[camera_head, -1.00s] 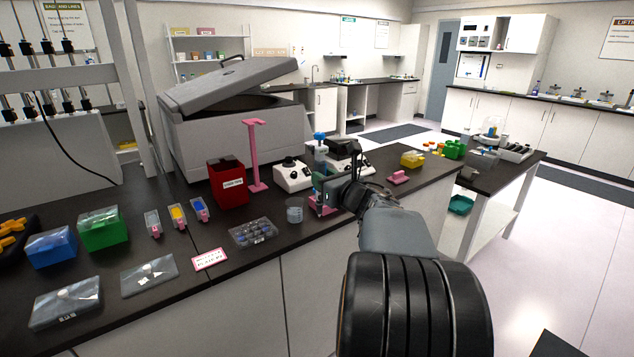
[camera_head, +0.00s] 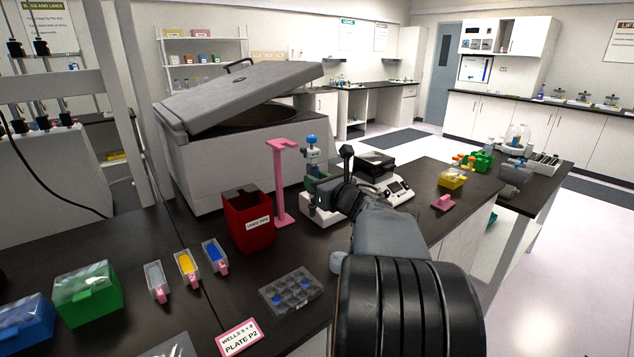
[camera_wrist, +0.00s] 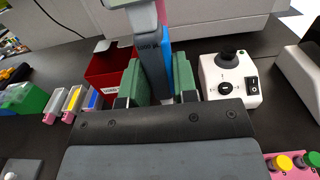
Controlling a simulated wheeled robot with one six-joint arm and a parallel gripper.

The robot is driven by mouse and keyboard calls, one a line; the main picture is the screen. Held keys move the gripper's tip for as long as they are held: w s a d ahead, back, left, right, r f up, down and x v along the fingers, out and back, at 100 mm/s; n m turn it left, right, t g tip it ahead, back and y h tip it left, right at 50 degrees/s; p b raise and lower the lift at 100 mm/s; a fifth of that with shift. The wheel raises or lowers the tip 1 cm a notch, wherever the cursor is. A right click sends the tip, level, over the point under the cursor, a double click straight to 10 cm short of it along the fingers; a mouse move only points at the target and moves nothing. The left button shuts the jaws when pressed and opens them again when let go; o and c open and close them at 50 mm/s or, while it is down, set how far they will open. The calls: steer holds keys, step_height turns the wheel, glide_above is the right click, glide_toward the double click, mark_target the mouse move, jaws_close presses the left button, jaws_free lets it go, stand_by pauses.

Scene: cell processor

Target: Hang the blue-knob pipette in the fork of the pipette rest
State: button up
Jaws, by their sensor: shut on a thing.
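The blue-knob pipette (camera_head: 312,157) stands upright in my gripper (camera_head: 318,187), its blue knob on top. In the wrist view my gripper (camera_wrist: 160,88) has its green fingers shut on the pipette's grey and blue body (camera_wrist: 152,66). The pipette rest (camera_head: 280,182) is a tall pink post on a flat foot, with an arm at the top. In the head view it stands just left of the pipette, with a gap between them. The pipette's lower end is hidden behind my gripper. I cannot make out the rest's fork in the wrist view.
A red bin (camera_head: 249,222) stands left of the rest. A white device with a black knob (camera_wrist: 228,78) is right of the pipette in the wrist view. The open-lidded centrifuge (camera_head: 235,135) is behind. A well plate (camera_head: 291,291) and reagent troughs (camera_head: 187,266) lie nearer the front.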

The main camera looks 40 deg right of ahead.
steer(key=w+p, duration=0.3)
steer(key=w, duration=0.5)
steer(key=shift+r+b, duration=0.1)
steer(key=shift+b, duration=0.45)
stand_by(0.4)
steer(key=shift+w, duration=0.2)
steer(key=shift+w+b, duration=0.8)
steer(key=shift+w, duration=1)
steer(key=shift+w+b, duration=0.3)
steer(key=shift+b, duration=0.05)
